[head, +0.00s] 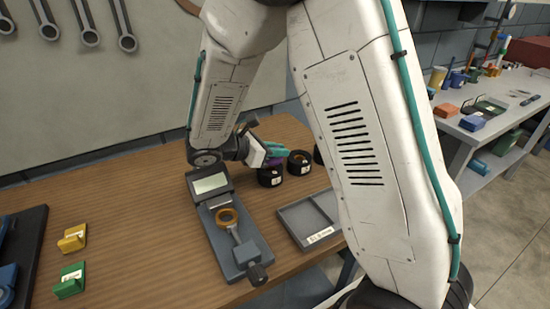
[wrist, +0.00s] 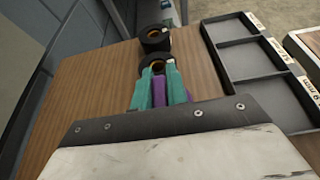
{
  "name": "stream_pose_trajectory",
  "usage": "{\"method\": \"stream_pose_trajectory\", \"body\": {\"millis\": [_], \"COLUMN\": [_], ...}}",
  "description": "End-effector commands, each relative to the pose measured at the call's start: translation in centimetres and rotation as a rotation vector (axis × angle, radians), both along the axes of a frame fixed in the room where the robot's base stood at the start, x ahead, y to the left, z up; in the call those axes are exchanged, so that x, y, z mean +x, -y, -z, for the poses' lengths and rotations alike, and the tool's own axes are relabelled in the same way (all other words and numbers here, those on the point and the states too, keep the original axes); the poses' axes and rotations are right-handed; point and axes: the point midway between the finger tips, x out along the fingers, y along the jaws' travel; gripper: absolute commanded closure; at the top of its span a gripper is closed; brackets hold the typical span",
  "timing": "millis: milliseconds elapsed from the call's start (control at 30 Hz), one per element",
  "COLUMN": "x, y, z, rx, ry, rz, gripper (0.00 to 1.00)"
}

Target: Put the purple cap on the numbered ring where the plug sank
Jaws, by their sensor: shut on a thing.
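The purple cap (wrist: 159,92) is between the teal fingers of my gripper (wrist: 162,80), which is shut on it. In the head view, my gripper (head: 276,150) is low over the far part of the wooden table, with a bit of purple showing beneath it. Black rings with orange inner edges stand in a row: a near-left ring (head: 270,177), a middle ring (head: 299,163) and one partly hidden behind my arm (head: 318,156). In the wrist view, the fingertips overlap a ring (wrist: 146,67), and another ring (wrist: 155,38) is beyond. Their numbers are unreadable.
A grey gauge with a screen (head: 210,184) holds an orange ring (head: 227,215). A grey divided tray (head: 296,222) lies to its right. A yellow block (head: 72,238) and a green block (head: 70,280) are at left. The table between them and the gauge is clear.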

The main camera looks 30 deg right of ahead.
Motion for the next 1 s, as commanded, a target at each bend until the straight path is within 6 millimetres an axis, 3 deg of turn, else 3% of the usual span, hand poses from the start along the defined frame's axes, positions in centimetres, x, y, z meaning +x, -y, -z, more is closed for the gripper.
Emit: {"method": "stream_pose_trajectory", "body": {"millis": [167, 400, 767, 800, 867, 1000], "x": [1.2, 1.3, 1.3, 1.3, 1.3, 1.3], "y": [0.1, 0.1, 0.1, 0.1, 0.1, 0.1], "z": [0.1, 3.4, 3.9, 3.9, 3.9, 3.9], "rx": [0.0, -0.002, 0.0, 0.0, 0.0, 0.0], "ry": [0.0, -0.003, -0.001, 0.0, 0.0, 0.0], "rz": [0.0, -0.002, -0.001, -0.001, -0.001, -0.001], "gripper": [1.0, 1.0, 1.0, 0.8, 0.63, 0.63]}}
